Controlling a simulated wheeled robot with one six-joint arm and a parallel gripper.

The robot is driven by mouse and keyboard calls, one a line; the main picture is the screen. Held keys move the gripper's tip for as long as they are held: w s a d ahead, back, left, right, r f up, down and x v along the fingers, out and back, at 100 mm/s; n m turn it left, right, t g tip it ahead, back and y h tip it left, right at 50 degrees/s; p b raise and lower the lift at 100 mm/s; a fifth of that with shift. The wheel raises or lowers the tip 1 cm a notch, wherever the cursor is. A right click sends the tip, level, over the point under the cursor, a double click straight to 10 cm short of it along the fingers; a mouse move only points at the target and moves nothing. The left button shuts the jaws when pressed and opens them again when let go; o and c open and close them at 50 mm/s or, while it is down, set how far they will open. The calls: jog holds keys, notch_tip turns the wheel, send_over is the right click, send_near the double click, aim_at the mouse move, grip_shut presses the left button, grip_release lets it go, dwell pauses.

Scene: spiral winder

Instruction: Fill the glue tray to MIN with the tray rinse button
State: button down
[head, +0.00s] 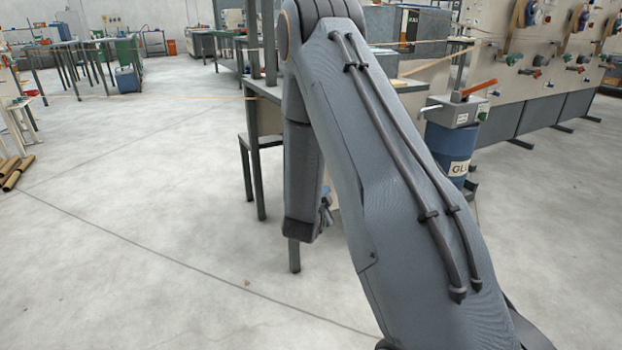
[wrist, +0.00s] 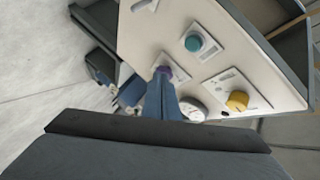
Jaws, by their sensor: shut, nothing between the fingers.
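In the wrist view a pale control panel carries a round teal button (wrist: 194,43), a purple button (wrist: 163,71) and a yellow knob (wrist: 237,101). Their labels are too small to read, so I cannot tell which is the tray rinse button. My gripper (wrist: 161,80) is shut and empty. Its fingertips overlap the lower part of the purple button; I cannot tell whether they touch it. In the head view my arm hides most of the panel, and only a bit of my gripper (head: 326,208) shows. I cannot make out the glue tray or its MIN mark.
A round gauge (wrist: 192,110) sits on the panel beside my fingers. In the head view a blue glue drum (head: 449,147) stands right of my arm, before a large cream machine (head: 540,65).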

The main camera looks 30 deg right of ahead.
jog(key=w+b, duration=0.2)
jog(key=w, duration=0.5)
jog(key=shift+a, duration=0.15)
jog(key=shift+w, duration=0.2)
dwell(1.8)
jog(key=shift+w, duration=0.25)
jog(key=shift+w, duration=0.4)
dwell(4.5)
